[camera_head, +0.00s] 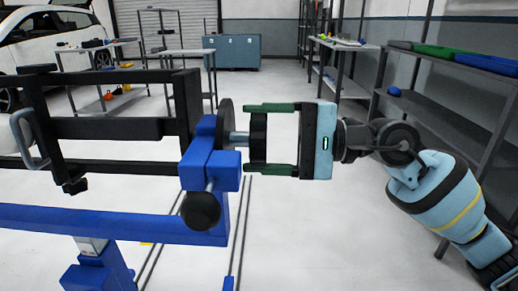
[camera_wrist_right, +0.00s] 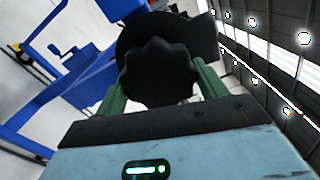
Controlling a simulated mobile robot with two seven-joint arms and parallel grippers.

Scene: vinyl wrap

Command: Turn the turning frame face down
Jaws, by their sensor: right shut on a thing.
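The turning frame (camera_head: 110,128) is a black rectangular frame of bars at the left of the head view, carried on a blue stand (camera_head: 210,165). A dark round disc (camera_head: 226,125) and a short metal shaft sit at its right end, leading to a black knob (camera_head: 258,138). My right gripper (camera_head: 252,138) is shut on this knob, one green finger above it and one below. In the right wrist view the lobed knob (camera_wrist_right: 158,72) sits between the two green fingers. My left gripper is not in view.
A lower blue beam (camera_head: 90,222) of the stand runs across the left front. A grey shelf rack (camera_head: 440,100) with coloured trays stands at the right. A white car (camera_head: 55,32), a workbench and a blue cabinet (camera_head: 232,52) are behind. The floor in the middle is clear.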

